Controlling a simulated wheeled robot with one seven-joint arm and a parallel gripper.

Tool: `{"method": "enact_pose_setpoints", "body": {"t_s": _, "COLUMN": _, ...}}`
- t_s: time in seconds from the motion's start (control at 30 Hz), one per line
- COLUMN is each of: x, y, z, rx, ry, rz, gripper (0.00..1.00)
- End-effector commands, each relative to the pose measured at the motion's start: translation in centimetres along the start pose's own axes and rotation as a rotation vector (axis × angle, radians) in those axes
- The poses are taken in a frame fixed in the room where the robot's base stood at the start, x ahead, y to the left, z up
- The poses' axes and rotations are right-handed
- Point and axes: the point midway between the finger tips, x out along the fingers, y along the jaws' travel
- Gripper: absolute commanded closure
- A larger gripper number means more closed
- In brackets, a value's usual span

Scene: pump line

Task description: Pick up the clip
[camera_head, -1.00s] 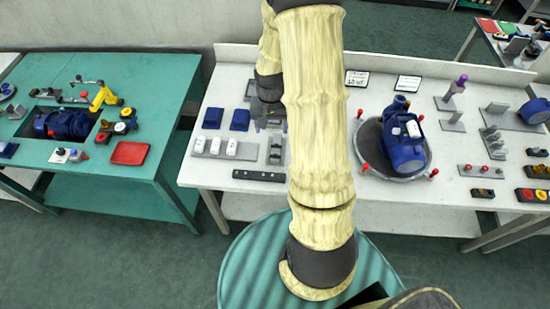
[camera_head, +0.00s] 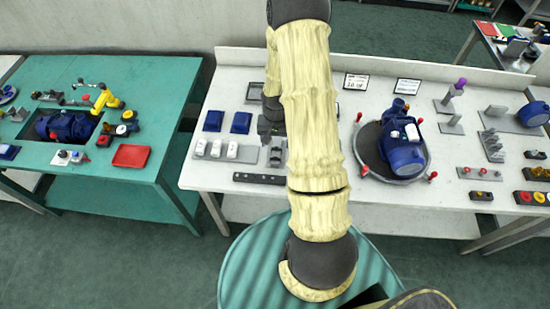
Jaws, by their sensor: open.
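I cannot tell for certain which small part is the clip. Candidates are the white pieces (camera_head: 216,149) in a row on a grey holder at the left of the white table, and a grey fixture (camera_head: 276,154) just right of them. My gripper (camera_head: 270,127) is a dark shape over the left part of the white table, largely hidden behind my pale-sleeved arm. It is open, and nothing shows between its fingers. It is behind and above the grey fixture. I cannot tell its height or whether it touches anything.
Blue blocks (camera_head: 241,122) and a black bar (camera_head: 259,179) lie near the holder. A blue pump (camera_head: 403,148) stands on a round plate to the right. A green table (camera_head: 172,110) with a red tray (camera_head: 131,156) stands left, across a gap.

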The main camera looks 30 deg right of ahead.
Motion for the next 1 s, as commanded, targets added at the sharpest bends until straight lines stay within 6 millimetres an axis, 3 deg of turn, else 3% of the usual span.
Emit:
{"method": "enact_pose_setpoints", "body": {"t_s": 0.5, "x": 6.2, "y": -0.1, "z": 0.0, "rx": -0.001, "ry": 0.000, "rz": 0.000, "gripper": 0.36}}
{"method": "enact_pose_setpoints", "body": {"t_s": 1.0, "x": 7.0, "y": -0.1, "z": -0.1, "rx": -0.001, "ry": 0.000, "rz": 0.000, "gripper": 0.36}}
